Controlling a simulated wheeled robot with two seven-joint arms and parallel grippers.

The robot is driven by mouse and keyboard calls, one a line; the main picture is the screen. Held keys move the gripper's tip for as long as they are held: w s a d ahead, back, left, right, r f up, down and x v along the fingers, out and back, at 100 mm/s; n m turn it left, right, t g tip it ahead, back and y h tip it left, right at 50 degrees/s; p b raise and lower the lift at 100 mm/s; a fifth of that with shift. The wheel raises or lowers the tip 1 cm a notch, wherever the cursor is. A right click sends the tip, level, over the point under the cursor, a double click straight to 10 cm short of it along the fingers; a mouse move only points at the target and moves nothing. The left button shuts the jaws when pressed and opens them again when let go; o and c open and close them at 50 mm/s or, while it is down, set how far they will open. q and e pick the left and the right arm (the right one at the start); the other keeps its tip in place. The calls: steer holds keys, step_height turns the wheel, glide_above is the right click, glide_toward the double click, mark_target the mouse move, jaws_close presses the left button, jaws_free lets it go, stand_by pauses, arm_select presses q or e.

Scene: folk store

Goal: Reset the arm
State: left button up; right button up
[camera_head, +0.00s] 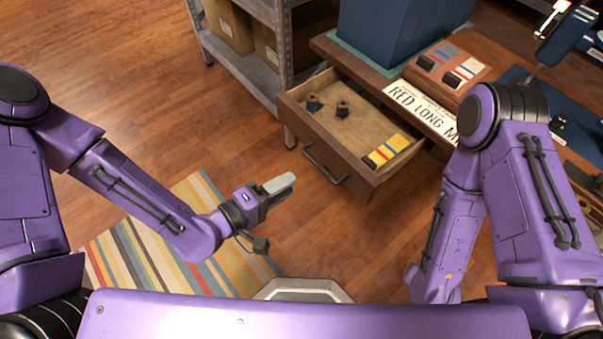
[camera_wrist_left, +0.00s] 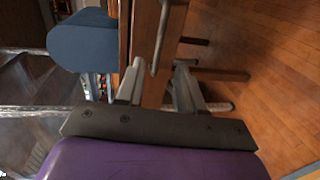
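My left arm reaches in from the left in the head view. My left gripper (camera_head: 279,184) hangs over the floor, in front of and left of the open drawer (camera_head: 290,108), apart from its dark handle (camera_head: 324,164). In the left wrist view the two grey fingers (camera_wrist_left: 158,85) stand apart with nothing between them, and the drawer handle (camera_wrist_left: 161,38) shows beyond the tips. My right arm (camera_head: 450,230) is folded downward at the right in the head view. Its gripper is out of sight.
The drawer holds two dark knobbed pieces (camera_head: 342,109) and a striped block (camera_head: 388,150). The wooden desk (camera_head: 352,62) bears a blue box (camera_head: 390,28), a "RED LONG" sign (camera_head: 420,108) and a blue tool (camera_head: 568,32). A metal shelf (camera_head: 240,65) stands behind. A striped rug (camera_head: 140,250) lies on clear floor.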

arm_select(q)
steer(key=shift+s+a+r, duration=0.15)
steer(key=shift+s+a, duration=0.3)
steer(key=s+a+f+g+y+p, duration=0.4)
steer(key=a+f+y, duration=0.5)
steer(key=a+f, duration=0.25)
steer(key=s+a+r+m+g+y+p, duration=0.1)
steer(key=s+a+g+y+p, duration=0.2)
steer(key=s+a+y+p, duration=0.3)
steer(key=s+a, duration=0.4)
steer(key=a, duration=0.2)
steer(key=shift+a+r+m, duration=0.15)
steer(key=shift+r+m, duration=0.05)
steer(key=shift+m, duration=0.1)
